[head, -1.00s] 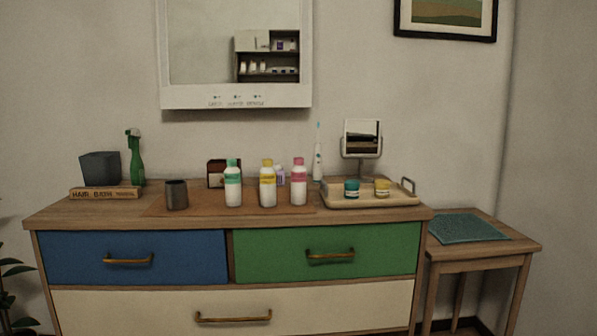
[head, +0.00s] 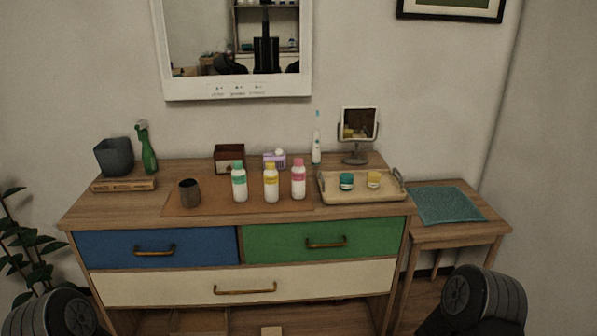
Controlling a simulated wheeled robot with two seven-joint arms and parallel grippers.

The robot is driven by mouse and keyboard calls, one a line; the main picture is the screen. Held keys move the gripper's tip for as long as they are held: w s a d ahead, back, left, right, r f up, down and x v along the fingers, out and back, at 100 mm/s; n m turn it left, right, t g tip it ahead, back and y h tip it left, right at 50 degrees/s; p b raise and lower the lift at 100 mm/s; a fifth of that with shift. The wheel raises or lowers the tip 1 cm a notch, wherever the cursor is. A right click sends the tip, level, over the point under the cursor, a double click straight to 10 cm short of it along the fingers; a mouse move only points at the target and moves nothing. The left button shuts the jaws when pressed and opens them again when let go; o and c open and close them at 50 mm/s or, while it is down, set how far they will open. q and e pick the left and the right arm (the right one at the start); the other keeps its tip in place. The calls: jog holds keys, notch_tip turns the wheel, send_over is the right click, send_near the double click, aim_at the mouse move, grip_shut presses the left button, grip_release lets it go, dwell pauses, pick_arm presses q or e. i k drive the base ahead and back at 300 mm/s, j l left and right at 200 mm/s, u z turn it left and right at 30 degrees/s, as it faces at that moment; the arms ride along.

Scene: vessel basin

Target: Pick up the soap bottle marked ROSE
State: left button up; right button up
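Three white soap bottles stand upright in a row on the brown mat (head: 218,207) on the dresser top. The left bottle has a green cap and label (head: 239,184), the middle one a yellow cap and label (head: 271,185), and the right one a pink cap and label (head: 298,181). The label words are too small to read. Dark parts of my arms show at the bottom left and bottom right corners, well short of the dresser. Neither gripper is in view.
A tray (head: 336,197) with a teal jar (head: 346,181) and a yellow jar (head: 373,179) stands right of the bottles. A dark cup (head: 189,192) stands left. Behind are a brown box (head: 229,157), a purple-and-white box (head: 274,160), a toothbrush (head: 316,145) and a small mirror (head: 358,128).

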aim_at(297, 172)
jog(key=z, duration=1)
jog(key=i+j+z, duration=0.1)
jog(key=j+z, duration=1.2)
jog(key=j, duration=0.6)
jog(key=k+j+z, duration=0.1)
jog(key=j, duration=0.35)
jog(key=k+j, duration=0.1)
jog(key=j, duration=0.3)
